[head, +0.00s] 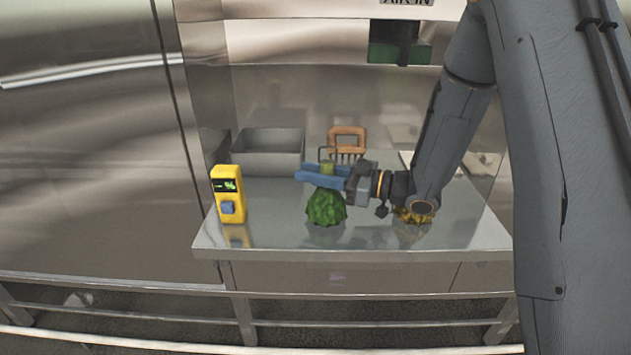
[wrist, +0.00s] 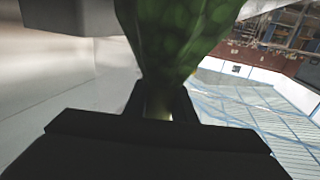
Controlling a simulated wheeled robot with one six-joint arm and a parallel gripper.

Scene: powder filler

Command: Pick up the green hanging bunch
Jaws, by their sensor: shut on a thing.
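The green hanging bunch (head: 326,208) is a bumpy, leafy-looking clump with a narrower green top. It is upright, low over the front middle of the metal table. In the wrist view the green bunch (wrist: 178,38) fills the top middle and narrows down between the dark fingers of my gripper (wrist: 160,102). I cannot tell whether the bottom of the bunch touches the table.
The metal table (head: 285,242) has a yellow device (head: 229,205) at left and a grey bin (head: 268,150) behind. A wooden-handled pronged tool (head: 347,133) stands at the back. A yellowish bunch (head: 414,216) is partly hidden by my arm. A dark green box (head: 395,54) hangs above.

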